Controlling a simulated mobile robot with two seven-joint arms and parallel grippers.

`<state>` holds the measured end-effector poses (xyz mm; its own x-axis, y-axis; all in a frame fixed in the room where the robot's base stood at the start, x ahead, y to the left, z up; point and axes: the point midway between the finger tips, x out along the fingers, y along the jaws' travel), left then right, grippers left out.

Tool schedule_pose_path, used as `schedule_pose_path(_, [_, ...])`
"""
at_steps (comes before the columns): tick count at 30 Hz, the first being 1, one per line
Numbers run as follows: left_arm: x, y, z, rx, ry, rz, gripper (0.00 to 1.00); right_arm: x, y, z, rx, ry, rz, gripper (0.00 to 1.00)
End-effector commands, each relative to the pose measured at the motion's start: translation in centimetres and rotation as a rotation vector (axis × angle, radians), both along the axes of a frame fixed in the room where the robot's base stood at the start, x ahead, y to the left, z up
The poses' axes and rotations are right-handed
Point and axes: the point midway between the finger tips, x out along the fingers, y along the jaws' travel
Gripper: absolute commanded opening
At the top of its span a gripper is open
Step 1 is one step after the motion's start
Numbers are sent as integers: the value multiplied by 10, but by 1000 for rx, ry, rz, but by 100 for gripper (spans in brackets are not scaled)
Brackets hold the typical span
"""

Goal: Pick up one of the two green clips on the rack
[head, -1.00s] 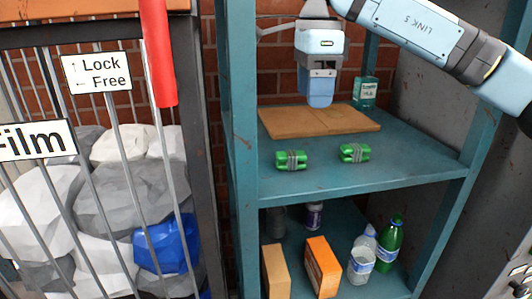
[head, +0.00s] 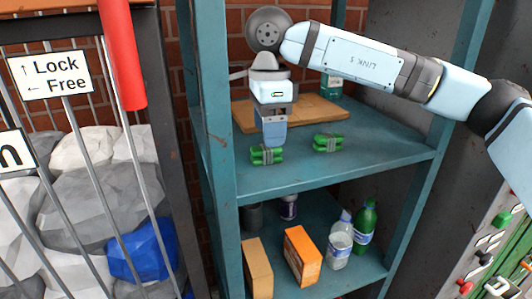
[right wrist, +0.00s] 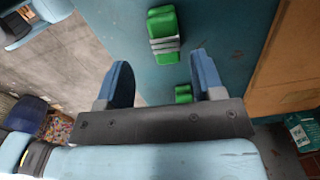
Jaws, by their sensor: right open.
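Two green clips with grey bands lie on the rack's upper teal shelf (head: 385,150): the left clip (head: 266,156) near the front edge and the right clip (head: 331,144) a little to its right. My right gripper (head: 272,143) points down just behind and above the left clip, close to it in the picture; contact cannot be told. In the right wrist view my right gripper (right wrist: 163,78) is open, with nothing held. One green clip (right wrist: 163,32) shows beyond the fingertips; the other (right wrist: 183,93) shows between the fingers, partly hidden by the gripper body. My left gripper is out of view.
The lower shelf holds an orange box (head: 302,256), a tan box (head: 258,270) and bottles (head: 365,225). A barred cage (head: 60,150) stands left; a button panel (head: 490,250) is right.

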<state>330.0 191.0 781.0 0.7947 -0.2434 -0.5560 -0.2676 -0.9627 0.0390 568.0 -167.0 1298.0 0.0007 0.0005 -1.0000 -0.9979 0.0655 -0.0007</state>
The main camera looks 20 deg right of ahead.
Motion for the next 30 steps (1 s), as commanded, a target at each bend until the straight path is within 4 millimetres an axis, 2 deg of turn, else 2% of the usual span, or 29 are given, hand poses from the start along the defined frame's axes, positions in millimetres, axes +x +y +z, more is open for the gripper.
schedule_pose_path(9, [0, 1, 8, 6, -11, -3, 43, 6, -2, -43, -2, 2, 1, 62])
schedule_pose_path(18, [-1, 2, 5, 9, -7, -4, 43, 7, -2, -49, -1, 1, 0, 62])
schedule_pose_path(25, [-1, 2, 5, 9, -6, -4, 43, 7, -2, -48, -1, 1, 0, 9])
schedule_pose_path(30, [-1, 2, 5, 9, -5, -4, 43, 7, -2, -48, -1, 0, 0, 9])
